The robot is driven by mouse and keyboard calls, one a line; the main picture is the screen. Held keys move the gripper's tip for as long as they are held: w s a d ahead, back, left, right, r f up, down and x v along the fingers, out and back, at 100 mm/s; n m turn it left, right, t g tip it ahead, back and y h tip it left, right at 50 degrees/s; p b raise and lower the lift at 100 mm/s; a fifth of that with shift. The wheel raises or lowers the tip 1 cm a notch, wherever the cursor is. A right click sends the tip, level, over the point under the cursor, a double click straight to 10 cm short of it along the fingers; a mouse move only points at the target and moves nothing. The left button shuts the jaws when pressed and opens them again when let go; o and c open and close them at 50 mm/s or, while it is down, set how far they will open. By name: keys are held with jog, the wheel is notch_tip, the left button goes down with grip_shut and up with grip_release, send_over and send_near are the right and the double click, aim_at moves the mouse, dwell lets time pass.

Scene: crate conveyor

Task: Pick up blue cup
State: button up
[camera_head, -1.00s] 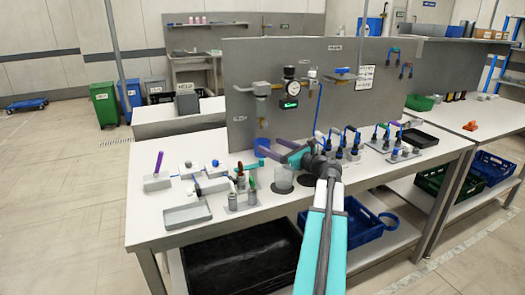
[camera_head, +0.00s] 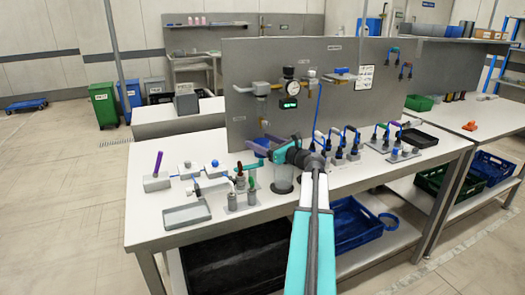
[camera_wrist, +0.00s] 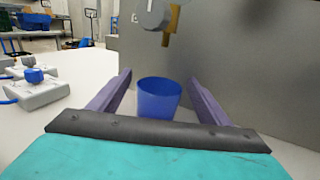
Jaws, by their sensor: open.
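The blue cup (camera_wrist: 158,100) stands upright on the white table close to the grey back panel. In the wrist view it sits between and a little beyond the two purple fingers of my gripper (camera_wrist: 158,88). The jaws are open, with a gap on both sides of the cup. In the head view my gripper (camera_head: 258,147) reaches over the table toward the panel, and its fingers and wrist hide most of the cup.
A grey valve fixture (camera_wrist: 152,14) hangs on the panel above the cup. A grey tray (camera_head: 187,216) and small cylinders (camera_head: 232,201) lie nearer the table's front. A blue-knobbed block (camera_wrist: 35,84) is at the left.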

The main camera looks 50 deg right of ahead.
jog(key=shift+c, duration=0.4)
jog(key=c, duration=1.2)
jog(key=shift+o, duration=0.2)
jog(key=shift+r, duration=0.1)
jog(key=shift+r, duration=0.45)
notch_tip(320, 180, up, 3)
jog(key=shift+f+p, duration=0.2)
jog(key=shift+p, duration=0.1)
jog(key=s, duration=1.8)
jog(key=shift+p, duration=0.35)
